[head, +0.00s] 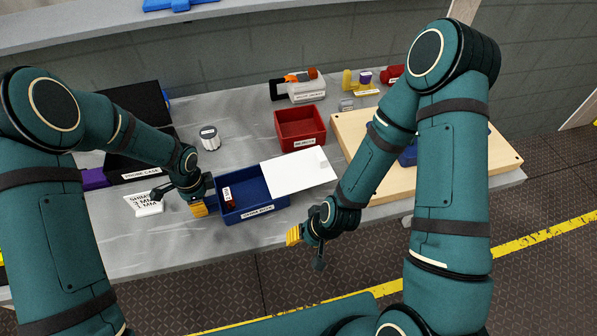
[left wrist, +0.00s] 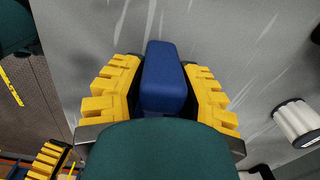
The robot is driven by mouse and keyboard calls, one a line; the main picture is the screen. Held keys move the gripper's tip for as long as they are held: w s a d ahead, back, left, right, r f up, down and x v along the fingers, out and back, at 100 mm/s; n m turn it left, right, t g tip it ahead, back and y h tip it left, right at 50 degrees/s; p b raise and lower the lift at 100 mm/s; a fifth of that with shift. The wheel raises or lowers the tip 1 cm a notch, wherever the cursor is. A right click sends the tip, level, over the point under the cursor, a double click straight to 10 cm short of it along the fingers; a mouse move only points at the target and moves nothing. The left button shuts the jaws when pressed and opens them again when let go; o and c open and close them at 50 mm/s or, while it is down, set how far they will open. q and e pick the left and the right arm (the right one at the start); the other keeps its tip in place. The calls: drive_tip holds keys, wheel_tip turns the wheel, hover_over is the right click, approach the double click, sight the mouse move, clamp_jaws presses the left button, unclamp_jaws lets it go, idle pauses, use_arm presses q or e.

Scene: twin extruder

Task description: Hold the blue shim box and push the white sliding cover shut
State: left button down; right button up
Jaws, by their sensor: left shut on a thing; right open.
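The blue shim box (head: 255,207) stands near the table's front edge, with a label on its front. Its left part is open, and a small dark red labelled item (head: 229,197) lies inside. The white sliding cover (head: 300,172) lies over the box's right part and sticks out to the right. My left gripper (head: 203,205) is shut on the box's left end; the left wrist view shows a blue piece of the box (left wrist: 165,80) between its yellow fingers. My right gripper (head: 297,238) is open and empty, in front of the box's right side and apart from the cover.
A red bin (head: 300,128) stands behind the cover. A wooden board (head: 350,125) lies to the right, partly behind my right arm. A dark case (head: 130,168), a white labelled card (head: 145,204) and a grey-white cylinder (head: 209,138) are at the left.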

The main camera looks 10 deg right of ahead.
use_arm(q)
drive_tip(key=shift+s+f, duration=0.15)
drive_tip(key=shift+f, duration=0.15)
idle(0.4)
drive_tip(key=c, duration=0.6)
unclamp_jaws()
drive_tip(key=shift+d, duration=0.1)
drive_tip(key=shift+r, duration=0.2)
wheel_tip(320, 180, up, 12)
drive_tip(key=shift+d, duration=0.15)
drive_tip(key=shift+f, duration=0.15)
